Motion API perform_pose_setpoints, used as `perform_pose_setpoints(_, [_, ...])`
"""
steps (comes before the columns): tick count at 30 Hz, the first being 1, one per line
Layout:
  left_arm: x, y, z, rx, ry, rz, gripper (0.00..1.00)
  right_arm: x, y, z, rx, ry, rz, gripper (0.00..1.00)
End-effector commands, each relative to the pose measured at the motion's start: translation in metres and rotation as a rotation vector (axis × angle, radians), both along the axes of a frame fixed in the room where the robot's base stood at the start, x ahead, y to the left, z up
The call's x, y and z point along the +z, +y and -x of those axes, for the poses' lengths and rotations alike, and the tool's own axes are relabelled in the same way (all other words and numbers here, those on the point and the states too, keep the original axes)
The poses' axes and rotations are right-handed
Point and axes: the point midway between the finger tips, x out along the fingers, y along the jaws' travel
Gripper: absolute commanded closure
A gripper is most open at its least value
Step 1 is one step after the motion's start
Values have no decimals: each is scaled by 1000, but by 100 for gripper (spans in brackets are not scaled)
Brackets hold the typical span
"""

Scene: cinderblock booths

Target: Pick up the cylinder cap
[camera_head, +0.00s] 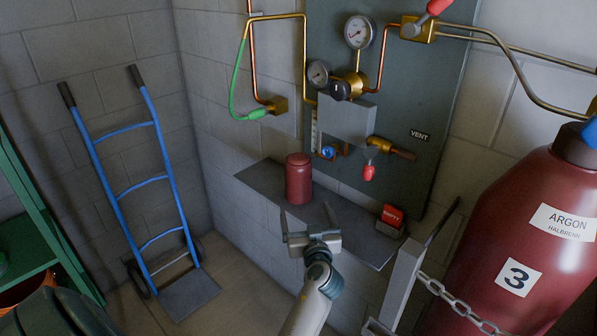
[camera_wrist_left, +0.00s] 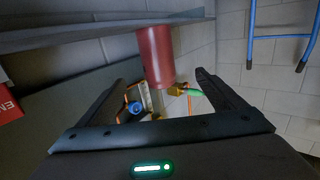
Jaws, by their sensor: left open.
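The cylinder cap (camera_head: 298,180) is a dark red, rounded cylinder standing upright on a narrow grey shelf (camera_head: 262,182) against the wall. It also shows in the left wrist view (camera_wrist_left: 155,56), where the picture is turned and the shelf edge (camera_wrist_left: 100,36) runs across the top. My left gripper (camera_head: 305,210) is open and empty, just in front of the cap and a little below it in the head view. In the left wrist view the cap appears between the two fingers (camera_wrist_left: 160,78), beyond their tips, with no contact visible. My right gripper is not in view.
A red "EMPTY" tag block (camera_head: 391,216) sits at the shelf's right. Gauges and pipes on a grey panel (camera_head: 430,90) hang above. A large argon cylinder (camera_head: 510,240), chain (camera_head: 455,305) and grey post (camera_head: 402,280) stand right. A blue hand truck (camera_head: 142,185) leans left.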

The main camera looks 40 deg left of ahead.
Motion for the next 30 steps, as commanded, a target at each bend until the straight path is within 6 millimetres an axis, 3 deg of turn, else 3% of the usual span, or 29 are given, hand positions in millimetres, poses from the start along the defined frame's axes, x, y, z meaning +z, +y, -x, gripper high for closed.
perform_pose_setpoints(5, [12, -1, -14, -7, -37, -20, 10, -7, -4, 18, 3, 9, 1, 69])
perform_pose_setpoints(17, [14, -2, -15, -10, -41, -21, 10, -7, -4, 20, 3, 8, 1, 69])
perform_pose_setpoints(24, [17, 2, -20, -10, -41, -25, 10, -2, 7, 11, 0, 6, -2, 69])
perform_pose_setpoints(30, [15, 22, -39, -9, -38, -22, 10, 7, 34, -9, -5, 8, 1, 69])
